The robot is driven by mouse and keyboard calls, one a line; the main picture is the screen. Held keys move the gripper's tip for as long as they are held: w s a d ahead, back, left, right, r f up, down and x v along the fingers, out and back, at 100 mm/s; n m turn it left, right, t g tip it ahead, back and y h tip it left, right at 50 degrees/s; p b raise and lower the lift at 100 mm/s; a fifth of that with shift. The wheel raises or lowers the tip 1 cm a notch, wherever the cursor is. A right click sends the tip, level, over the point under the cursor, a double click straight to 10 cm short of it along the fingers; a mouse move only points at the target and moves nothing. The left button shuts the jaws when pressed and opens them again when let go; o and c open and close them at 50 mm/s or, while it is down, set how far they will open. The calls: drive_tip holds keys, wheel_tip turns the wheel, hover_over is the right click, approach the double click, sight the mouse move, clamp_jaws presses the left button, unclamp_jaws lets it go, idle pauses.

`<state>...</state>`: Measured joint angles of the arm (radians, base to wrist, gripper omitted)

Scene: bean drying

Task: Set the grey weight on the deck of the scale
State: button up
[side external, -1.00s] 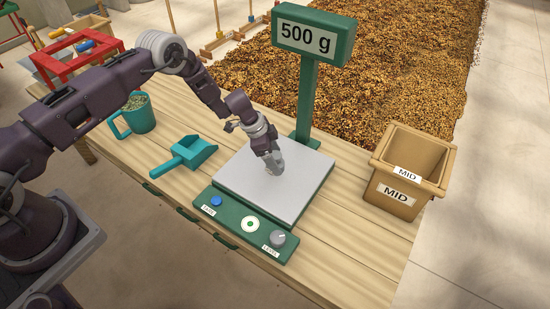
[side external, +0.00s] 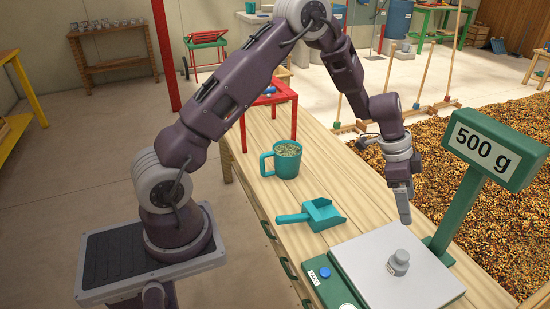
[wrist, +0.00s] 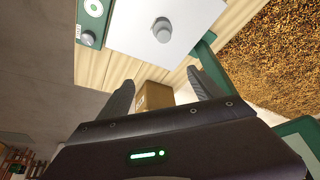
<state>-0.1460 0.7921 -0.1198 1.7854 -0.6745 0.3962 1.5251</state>
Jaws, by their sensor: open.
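The grey weight (side external: 398,263) stands upright on the pale deck (side external: 372,285) of the green scale, near the middle of the deck. The scale's display (side external: 487,149) reads 500 g. The weight (wrist: 162,30) shows there beyond the fingers, on the deck (wrist: 190,12).
A teal scoop (side external: 318,214) and a teal mug of beans (side external: 287,160) stand on the wooden table (side external: 262,210) left of the scale. A red stand (side external: 270,98) is behind the mug. The wrist view shows a cardboard-coloured bin (wrist: 155,97). Beans (side external: 480,215) cover the floor at right.

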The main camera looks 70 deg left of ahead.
drive_tip(key=s+r+n+t+y, duration=0.1)
drive_tip(key=s+r+n, duration=0.3)
drive_tip(key=s+r, duration=1.35)
drive_tip(key=s+a+r+n+y, duration=0.1)
drive_tip(key=s+n, duration=0.2)
drive_tip(key=s, duration=0.6)
drive_tip(key=s+a+r+n+t+y, duration=0.1)
drive_tip(key=s+a+r+n, duration=0.1)
drive_tip(key=s, duration=0.6)
drive_tip(key=shift+s+r+n+y, duration=0.25)
drive_tip(key=shift+s+n+y, duration=0.05)
drive_tip(key=shift+s+n, duration=0.1)
drive_tip(key=shift+a, duration=0.1)
